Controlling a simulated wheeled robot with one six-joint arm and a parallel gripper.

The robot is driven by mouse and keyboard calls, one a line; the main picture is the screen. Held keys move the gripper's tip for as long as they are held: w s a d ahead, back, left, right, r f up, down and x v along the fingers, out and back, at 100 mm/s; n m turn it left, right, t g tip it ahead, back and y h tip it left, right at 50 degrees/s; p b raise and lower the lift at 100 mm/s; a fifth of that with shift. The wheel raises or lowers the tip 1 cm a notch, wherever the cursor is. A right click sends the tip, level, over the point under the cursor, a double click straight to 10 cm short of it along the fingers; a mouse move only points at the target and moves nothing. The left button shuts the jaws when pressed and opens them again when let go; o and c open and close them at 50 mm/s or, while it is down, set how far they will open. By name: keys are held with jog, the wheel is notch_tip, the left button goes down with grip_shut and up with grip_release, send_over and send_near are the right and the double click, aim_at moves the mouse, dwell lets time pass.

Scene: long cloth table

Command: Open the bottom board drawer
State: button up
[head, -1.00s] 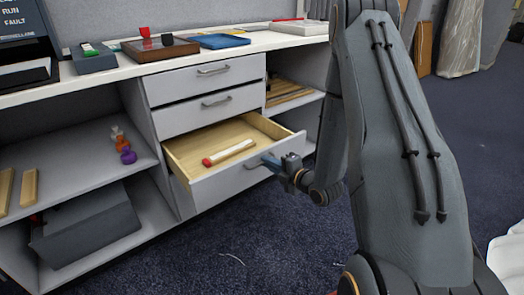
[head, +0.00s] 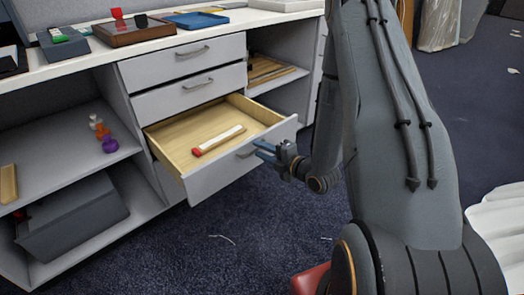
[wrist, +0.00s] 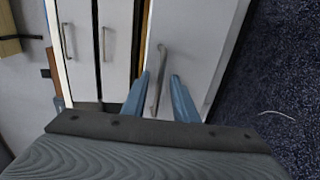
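The bottom board drawer (head: 225,172) is pulled out of the white cabinet, showing its pale wooden inside. A pale stick-like object with a red end (head: 218,140) lies in it. The drawer's bar handle (head: 246,153) is on its front, and it also shows in the wrist view (wrist: 157,85). My gripper (head: 262,151) is at the drawer front beside the handle. In the wrist view my gripper (wrist: 160,77) has its two blue fingers apart, with the handle appearing between them. I cannot tell whether a finger touches it.
Two closed drawers (head: 190,75) sit above. Open shelves on the left hold small coloured pieces (head: 102,133) and a dark grey bin (head: 75,220). The tabletop (head: 95,52) holds trays and boxes. The dark carpet before the drawer is mostly clear.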

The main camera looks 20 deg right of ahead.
jog(key=shift+s, duration=0.1)
jog(key=p+v, duration=0.1)
jog(key=v, duration=0.6)
jog(key=shift+s, duration=0.3)
jog(key=shift+d, duration=0.15)
jog(key=a+r+m+g+h, duration=0.5)
jog(key=a+r+m+g, duration=0.1)
jog(key=r+m+g, duration=0.15)
jog(key=s+a+r+m+g+p, duration=0.1)
jog(key=s+a+r+m+g, duration=0.2)
jog(key=s+a+r+m, duration=0.65)
jog(key=s+a+r+m+g, duration=0.25)
jog(key=s+r+g, duration=0.2)
jog(key=s, duration=1.05)
jog(key=d+r+m+h+p, duration=0.1)
jog(key=d+r+m+p, duration=0.2)
jog(key=d+r+p, duration=0.6)
notch_tip(320, 180, up, 3)
jog(key=p, duration=1)
jog(key=shift+f+t+p, duration=0.25)
jog(key=shift+t+p, duration=0.05)
jog(key=shift+p, duration=0.05)
